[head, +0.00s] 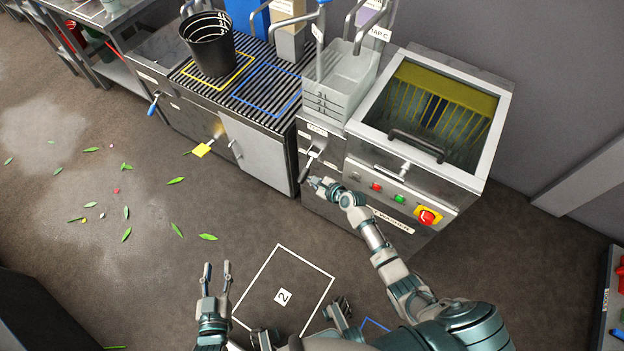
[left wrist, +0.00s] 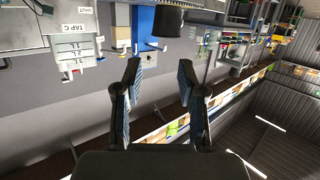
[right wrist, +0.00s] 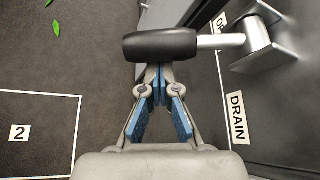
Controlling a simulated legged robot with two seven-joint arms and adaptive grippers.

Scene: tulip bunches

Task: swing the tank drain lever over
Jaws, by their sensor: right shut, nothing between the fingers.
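The drain lever, a black grip (right wrist: 160,45) on a metal rod, shows large in the right wrist view, with its metal pivot on the dark panel at right beside a DRAIN label (right wrist: 237,117). In the head view the lever (head: 312,160) is small, on the front of the tank unit. My right gripper (head: 314,183) is just below it, shut and empty. In the right wrist view its fingers (right wrist: 160,82) meet at the grip, which hides their tips; I cannot tell whether they touch it. My left gripper (head: 217,268) is open and empty above the floor.
The washer tank (head: 415,125) has a control panel with a red stop button (head: 428,216) near my right arm. A black bucket (head: 208,45) stands on the slatted counter. Leaves lie on the otherwise open floor.

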